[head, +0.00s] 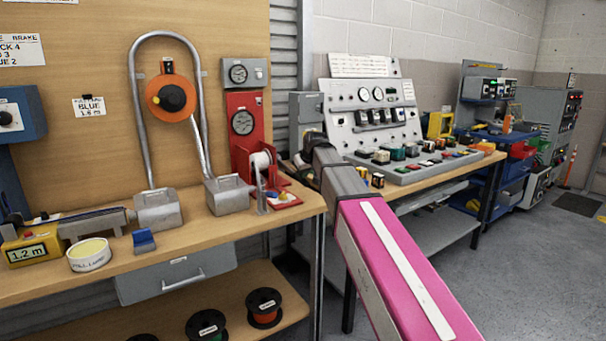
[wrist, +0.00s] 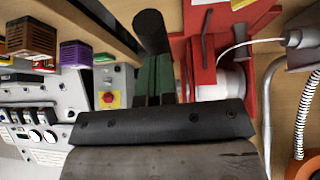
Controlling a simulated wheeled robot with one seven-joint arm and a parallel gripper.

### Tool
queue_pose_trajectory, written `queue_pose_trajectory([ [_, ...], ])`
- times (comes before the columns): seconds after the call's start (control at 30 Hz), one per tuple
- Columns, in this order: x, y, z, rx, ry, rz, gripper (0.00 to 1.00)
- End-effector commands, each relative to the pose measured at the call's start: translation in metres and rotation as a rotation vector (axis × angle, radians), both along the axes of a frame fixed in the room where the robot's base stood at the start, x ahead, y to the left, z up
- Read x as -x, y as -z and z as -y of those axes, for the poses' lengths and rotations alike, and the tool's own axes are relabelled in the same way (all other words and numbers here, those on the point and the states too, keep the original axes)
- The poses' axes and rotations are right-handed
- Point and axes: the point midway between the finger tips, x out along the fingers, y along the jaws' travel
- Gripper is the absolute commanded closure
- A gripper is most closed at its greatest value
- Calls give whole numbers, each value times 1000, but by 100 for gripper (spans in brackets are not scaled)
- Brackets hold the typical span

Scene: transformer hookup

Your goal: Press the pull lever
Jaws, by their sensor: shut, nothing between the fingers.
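The red pull-test stand (head: 243,130) with a round gauge stands at the right end of the left bench. It also fills the upper right in the wrist view (wrist: 203,75). A dark cylindrical grip (wrist: 152,30) beside the stand appears to be the pull lever; its link to the stand is not clear. My gripper (wrist: 155,82) is shut and empty, its greenish fingers pointing at the grip. I cannot tell whether they touch it. In the head view my pink arm reaches to the stand's right, and the fingertips are hidden.
A white wire spool (head: 262,160) sits on the stand. A silver arch (head: 136,110) with an orange disc is to its left. A control panel (head: 375,115) stands on the right bench, with several coloured blocks in front. A grey box with a red button (wrist: 109,98) is nearby.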

Motion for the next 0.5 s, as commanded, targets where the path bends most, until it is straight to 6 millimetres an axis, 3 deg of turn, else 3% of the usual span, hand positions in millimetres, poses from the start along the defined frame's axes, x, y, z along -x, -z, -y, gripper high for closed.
queue_pose_trajectory([
  [0.07,4,-1,0,6,0,-15,100],
  [0.27,4,-38,-4,-1,2,1,100],
  [0.5,33,-76,12,-2,3,4,100],
])
